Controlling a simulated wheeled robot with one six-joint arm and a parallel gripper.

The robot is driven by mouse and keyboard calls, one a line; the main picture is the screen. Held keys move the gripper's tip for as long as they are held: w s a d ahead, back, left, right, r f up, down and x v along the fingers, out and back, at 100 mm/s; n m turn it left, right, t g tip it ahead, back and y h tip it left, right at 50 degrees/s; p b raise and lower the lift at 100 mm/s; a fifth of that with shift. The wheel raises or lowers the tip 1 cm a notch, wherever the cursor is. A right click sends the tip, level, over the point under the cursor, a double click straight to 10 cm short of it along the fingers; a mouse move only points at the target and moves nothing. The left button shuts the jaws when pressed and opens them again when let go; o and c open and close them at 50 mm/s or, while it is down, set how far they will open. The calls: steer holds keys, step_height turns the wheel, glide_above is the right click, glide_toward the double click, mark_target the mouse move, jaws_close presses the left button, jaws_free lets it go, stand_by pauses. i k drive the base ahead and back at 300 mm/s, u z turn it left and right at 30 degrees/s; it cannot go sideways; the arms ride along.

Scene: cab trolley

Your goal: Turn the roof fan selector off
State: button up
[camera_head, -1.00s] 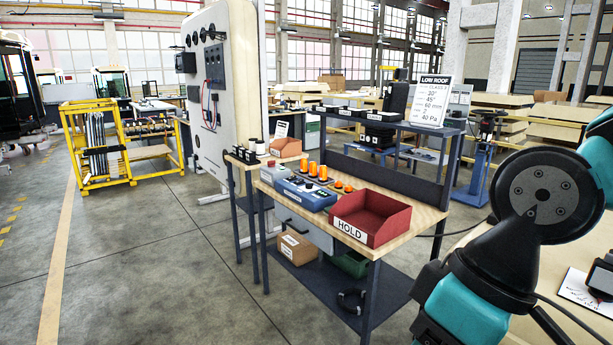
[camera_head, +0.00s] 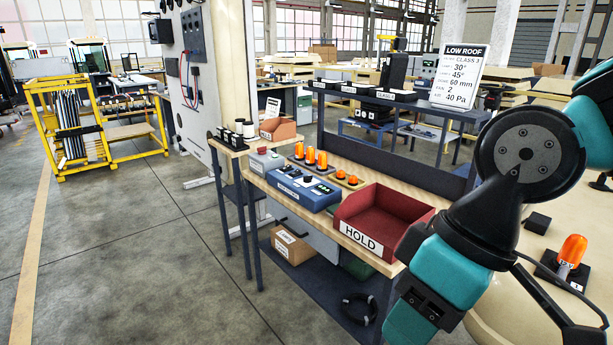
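No label that reads as the roof fan selector is legible. A blue control box (camera_head: 305,190) with small dark knobs on its top stands on the wooden-topped trolley; its knob settings are too small to read. A grey box (camera_head: 265,161) with a red and a green button sits just behind it. A sign headed LOW ROOF (camera_head: 459,76) stands on the rear shelf and has a fan line with a 2. My teal and black arm fills the right side; my gripper is out of view.
A red HOLD bin (camera_head: 362,238) stands at the trolley's near end, close to my arm. Orange beacons (camera_head: 310,157) stand behind the blue box. Another orange beacon (camera_head: 572,252) stands on a beige surface at right. The floor to the left is open.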

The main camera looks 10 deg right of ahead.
mark_target(308, 179)
steer(key=u, duration=0.3)
steer(key=i, duration=0.45)
steer(key=u, duration=0.65)
steer(key=i, duration=1.65)
steer(key=z, duration=0.9)
steer(key=i, duration=0.45)
steer(key=z, duration=0.3)
